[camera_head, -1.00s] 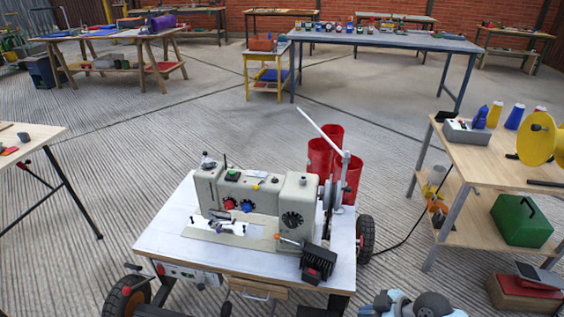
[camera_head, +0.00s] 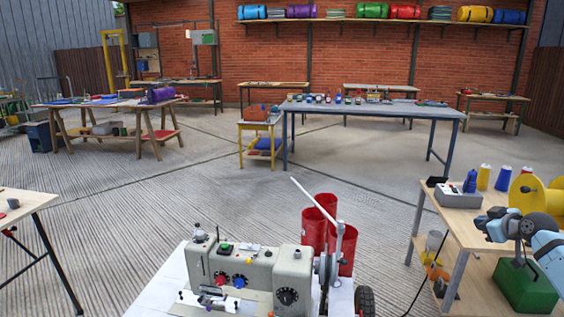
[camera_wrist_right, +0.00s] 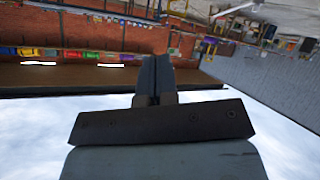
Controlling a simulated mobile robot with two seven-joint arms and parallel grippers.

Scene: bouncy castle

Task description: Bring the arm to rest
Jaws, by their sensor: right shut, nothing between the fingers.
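My right arm, grey and light blue, comes in at the right edge of the head view. My right gripper (camera_head: 488,225) is raised in front of the wooden workbench (camera_head: 462,228), with its tips pointing left. In the right wrist view the two dark fingers (camera_wrist_right: 153,78) are pressed together with nothing between them. That view is turned over, with sky in its lower part and a brick wall above. My left gripper is in neither view.
A beige sewing machine (camera_head: 258,278) on a white-topped cart stands in front, with red bins (camera_head: 318,225) behind it. Thread spools and a yellow reel (camera_head: 541,188) are on the right bench, close to my arm. A green box (camera_head: 524,288) sits on its lower shelf.

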